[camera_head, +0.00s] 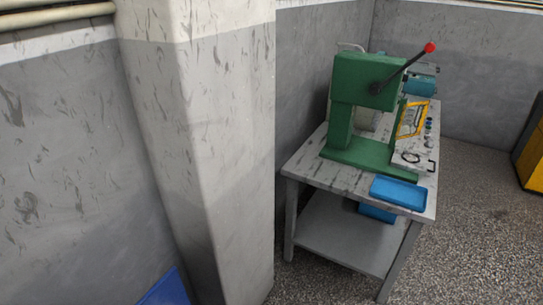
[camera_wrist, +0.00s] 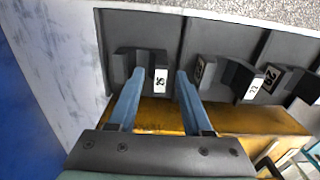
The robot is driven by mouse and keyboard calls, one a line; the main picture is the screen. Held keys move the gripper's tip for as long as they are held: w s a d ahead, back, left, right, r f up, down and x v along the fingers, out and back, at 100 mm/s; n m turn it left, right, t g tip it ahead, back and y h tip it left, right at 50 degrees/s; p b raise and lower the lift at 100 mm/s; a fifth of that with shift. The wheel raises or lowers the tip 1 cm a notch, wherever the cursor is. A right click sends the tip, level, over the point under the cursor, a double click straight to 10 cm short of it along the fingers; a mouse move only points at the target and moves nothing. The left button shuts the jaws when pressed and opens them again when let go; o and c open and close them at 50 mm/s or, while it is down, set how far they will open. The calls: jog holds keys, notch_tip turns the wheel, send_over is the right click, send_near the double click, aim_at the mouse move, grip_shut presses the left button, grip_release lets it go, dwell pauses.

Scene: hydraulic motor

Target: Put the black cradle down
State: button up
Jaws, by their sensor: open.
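In the wrist view my gripper (camera_wrist: 160,72) is open, its two blue-grey fingers spread apart. A black cradle (camera_wrist: 154,60) with a white number label sits just ahead of and between the fingertips, in a dark grey compartment. I cannot tell whether either finger touches it. Its lower part is partly hidden by the left finger. Similar dark cradles (camera_wrist: 236,76) with white labels sit to the right. My gripper and the cradles do not show in the head view.
The compartments are part of a dark grey rack (camera_wrist: 220,40) with a yellow-brown edge (camera_wrist: 240,119).

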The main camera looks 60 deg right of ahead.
notch_tip(320, 180, up, 11)
jog(key=shift+r, duration=0.15)
jog(key=w+d+r+m+t+h, duration=0.1)
jog(key=w+r+m+t+h, duration=0.45)
jog(key=w+r, duration=1.15)
jog(key=w+a+r+m+t+y, duration=0.1)
jog(key=w+a+r+m+t, duration=0.1)
jog(key=w+r+t, duration=0.35)
jog(key=w+a+r+m+t, duration=0.2)
jog(key=r, duration=0.6)
jog(key=a+r+m+t+y, duration=0.1)
jog(key=a+r+m+t, duration=0.25)
jog(key=r, duration=0.75)
jog(key=a+r+m+t+y, duration=0.15)
jog(key=a+r+t, duration=0.35)
jog(key=r, duration=0.6)
jog(key=s+a+r+m+t+y, duration=0.2)
jog(key=s+a+r+m+t, duration=0.2)
jog(key=s+r, duration=0.6)
notch_tip(320, 180, up, 4)
jog(key=shift+a+f+t, duration=0.15)
jog(key=shift+a+t, duration=0.8)
jog(key=shift+a, duration=0.25)
